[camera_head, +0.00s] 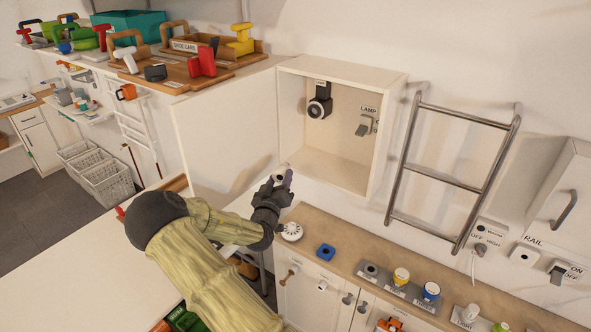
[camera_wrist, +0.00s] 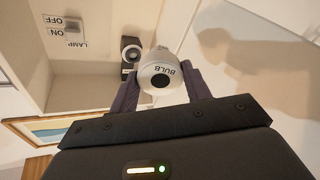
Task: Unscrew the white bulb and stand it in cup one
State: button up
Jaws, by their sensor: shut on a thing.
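My gripper (camera_head: 283,177) is shut on the white bulb (camera_wrist: 158,76), with one dark finger on each side of it. The bulb's face reads BULB upside down in the wrist view, and its narrower end points away from the camera. In the head view the gripper hides most of the bulb. The black lamp socket (camera_head: 319,107) is on the back wall of the open white box, apart from the bulb; it also shows in the wrist view (camera_wrist: 131,49). Small cups stand in a row on the wooden counter: grey (camera_head: 370,270), yellow (camera_head: 401,276) and blue (camera_head: 431,291). Their labels are too small to read.
My gripper is in front of the lower left of the open box (camera_head: 392,130). A lamp switch (camera_head: 364,125) is inside it. A metal ladder rack (camera_head: 450,177) is on the wall to the right. A white round thing (camera_head: 291,231) and a blue block (camera_head: 326,252) lie on the counter (camera_head: 345,249).

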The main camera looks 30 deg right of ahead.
jog(key=s+a+f+n+t+y+b, duration=0.2)
jog(key=a+f+y, duration=0.5)
jog(key=a+f, duration=0.4)
jog(key=s+a+f+n+t+y+b, duration=0.1)
jog(key=a+f+n+t+y+b, duration=0.2)
jog(key=a+f+n+y, duration=0.4)
jog(key=a+f, duration=0.4)
jog(key=f, duration=0.6)
jog(key=shift+s+a+f+t, duration=0.3)
jog(key=shift+s+t, duration=0.05)
jog(key=shift+t, duration=0.05)
jog(key=shift+s+d+f, duration=0.1)
